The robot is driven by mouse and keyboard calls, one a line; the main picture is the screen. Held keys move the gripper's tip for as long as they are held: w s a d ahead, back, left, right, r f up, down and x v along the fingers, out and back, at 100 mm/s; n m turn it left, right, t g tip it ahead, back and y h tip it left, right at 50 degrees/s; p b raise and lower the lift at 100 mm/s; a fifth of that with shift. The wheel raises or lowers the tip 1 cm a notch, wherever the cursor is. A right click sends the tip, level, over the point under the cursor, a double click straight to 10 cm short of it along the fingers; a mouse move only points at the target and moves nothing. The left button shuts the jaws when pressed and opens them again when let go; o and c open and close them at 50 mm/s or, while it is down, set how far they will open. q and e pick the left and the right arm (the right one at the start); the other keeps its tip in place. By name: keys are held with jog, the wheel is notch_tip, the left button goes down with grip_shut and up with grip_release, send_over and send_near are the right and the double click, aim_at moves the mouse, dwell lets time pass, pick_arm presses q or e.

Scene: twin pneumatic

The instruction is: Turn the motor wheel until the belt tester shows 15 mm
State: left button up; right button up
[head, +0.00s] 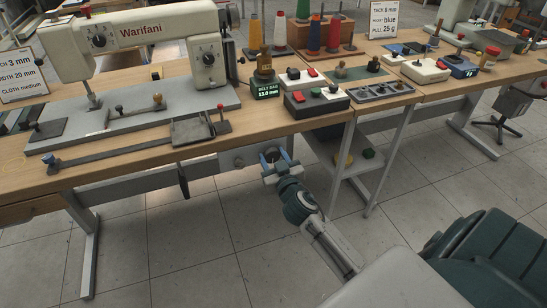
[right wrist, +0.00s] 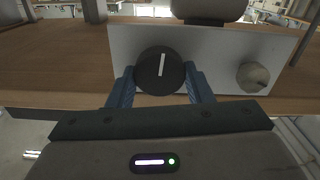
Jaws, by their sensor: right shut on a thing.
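The motor wheel (right wrist: 160,65) is a dark round knob with a white line across its face, near upright in the right wrist view. It sits on a grey panel (right wrist: 217,50) under the table edge. My right gripper (right wrist: 161,88) is shut on it, with one blue finger on each side. In the head view the wheel (head: 270,154) is partly hidden by my right gripper (head: 276,166). The belt tester (head: 265,89) stands on the table with a small green display; its small digits look like 13.0 or 15.0 mm. My left gripper is not in view.
A second, paler round knob (right wrist: 252,77) is on the panel right of the wheel. A white sewing machine (head: 140,35) and a dark box with buttons (head: 316,101) stand on the wooden table (head: 130,150). A table leg (head: 385,160) stands right of my arm. The floor in front is clear.

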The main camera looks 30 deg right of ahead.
jog(key=shift+n, duration=1.2)
jog(key=shift+a+n+p, duration=0.1)
jog(key=shift+n+p, duration=0.35)
jog(key=shift+n, duration=0.45)
jog(key=n+p, duration=0.1)
jog(key=n, duration=0.5)
jog(key=shift+f, duration=0.1)
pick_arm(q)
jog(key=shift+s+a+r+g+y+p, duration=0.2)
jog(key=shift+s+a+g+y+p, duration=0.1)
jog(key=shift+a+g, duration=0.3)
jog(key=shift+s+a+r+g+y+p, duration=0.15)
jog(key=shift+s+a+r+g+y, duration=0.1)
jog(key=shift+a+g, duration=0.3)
pick_arm(e)
jog(key=shift+f+n, duration=0.1)
jog(key=shift+n, duration=0.9)
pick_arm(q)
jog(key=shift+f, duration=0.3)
pick_arm(e)
jog(key=shift+a, duration=0.1)
jog(key=o, duration=1)
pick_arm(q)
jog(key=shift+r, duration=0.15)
